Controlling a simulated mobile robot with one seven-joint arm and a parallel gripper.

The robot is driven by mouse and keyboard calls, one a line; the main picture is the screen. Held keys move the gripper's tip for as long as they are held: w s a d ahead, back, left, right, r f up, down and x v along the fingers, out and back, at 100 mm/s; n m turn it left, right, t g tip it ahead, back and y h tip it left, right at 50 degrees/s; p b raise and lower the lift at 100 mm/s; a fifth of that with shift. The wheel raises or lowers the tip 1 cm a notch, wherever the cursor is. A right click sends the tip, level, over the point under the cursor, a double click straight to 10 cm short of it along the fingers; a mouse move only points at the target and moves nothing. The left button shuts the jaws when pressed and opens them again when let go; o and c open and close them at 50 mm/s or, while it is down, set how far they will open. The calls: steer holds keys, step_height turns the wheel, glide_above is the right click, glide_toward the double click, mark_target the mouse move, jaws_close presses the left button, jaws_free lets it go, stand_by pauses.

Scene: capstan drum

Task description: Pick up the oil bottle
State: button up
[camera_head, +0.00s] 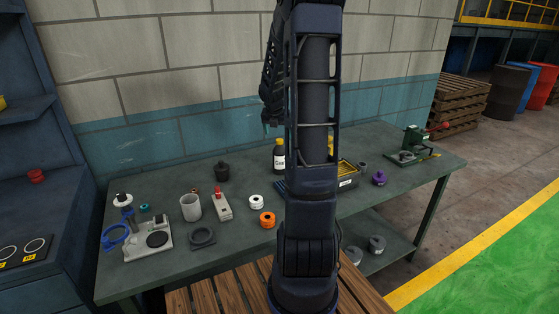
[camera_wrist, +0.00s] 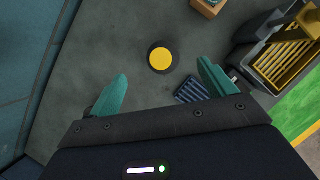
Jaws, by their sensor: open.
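The oil bottle (camera_head: 279,158) is dark with a yellow cap and a pale label. It stands upright on the green workbench (camera_head: 180,262), near the wall and just left of my arm in the head view. In the wrist view its round yellow cap (camera_wrist: 161,58) shows from above. My gripper (camera_wrist: 162,72) is open and empty, with one teal finger to each side of the cap in the picture. In the head view the teal fingertips (camera_head: 270,128) are above and slightly left of the bottle. I see no contact.
A yellow-and-dark tray (camera_head: 348,172) is right of the bottle, partly behind my arm; its slatted inside shows in the wrist view (camera_wrist: 285,62). A dark blue slatted piece (camera_wrist: 192,91) lies near the bottle. A black pot (camera_head: 222,172) stands to its left. The wall is close behind.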

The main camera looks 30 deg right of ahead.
mark_target(280, 146)
steer(key=x, duration=0.4)
steer(key=shift+f, duration=0.4)
steer(key=shift+x, duration=2.65)
steer(key=shift+s+a, duration=0.15)
jaws_close()
